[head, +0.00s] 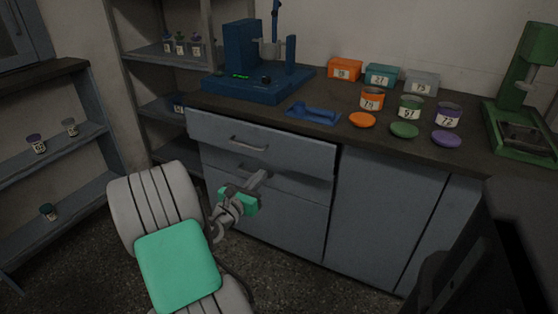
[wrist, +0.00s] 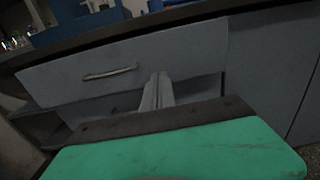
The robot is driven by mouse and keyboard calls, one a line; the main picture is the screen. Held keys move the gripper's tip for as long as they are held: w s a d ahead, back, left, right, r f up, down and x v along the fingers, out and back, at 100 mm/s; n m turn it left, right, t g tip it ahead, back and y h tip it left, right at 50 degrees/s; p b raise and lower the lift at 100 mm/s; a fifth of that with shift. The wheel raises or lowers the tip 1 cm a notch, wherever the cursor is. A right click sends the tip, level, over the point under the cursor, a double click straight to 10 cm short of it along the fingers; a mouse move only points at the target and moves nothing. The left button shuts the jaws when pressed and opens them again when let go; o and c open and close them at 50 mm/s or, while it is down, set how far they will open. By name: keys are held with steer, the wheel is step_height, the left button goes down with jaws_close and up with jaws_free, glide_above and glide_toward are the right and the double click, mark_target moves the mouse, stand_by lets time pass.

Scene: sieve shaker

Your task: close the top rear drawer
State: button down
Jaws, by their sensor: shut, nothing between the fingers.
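The top drawer (head: 280,148) is a grey front with a bar handle (head: 249,144), at the left end of the counter. It stands out a little from the cabinet, with a dark shadow beneath it. In the wrist view the drawer front (wrist: 190,52) fills the upper middle, and its handle (wrist: 110,73) lies left of my fingers. My gripper (head: 266,174) is shut and empty, just in front of the drawers, near the top drawer's lower edge. In the wrist view the closed fingers (wrist: 158,78) overlap that lower edge. I cannot tell whether they touch it.
The dark countertop (head: 330,142) above holds a blue machine (head: 255,88), a blue tray (head: 313,116), and several jars, lids and boxes. A green device (head: 530,110) stands at the right. Shelves are at the left. The floor (head: 290,285) before the cabinet looks clear.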

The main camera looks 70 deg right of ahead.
mark_target(283, 149)
steer(key=d+b, duration=0.1)
steer(key=d, duration=0.3)
steer(key=s+d+b, duration=0.1)
steer(key=d, duration=0.3)
steer(key=s+d+b, duration=0.1)
steer(key=d, duration=0.4)
steer(key=shift+d, duration=0.1)
steer(key=shift+r, duration=0.1)
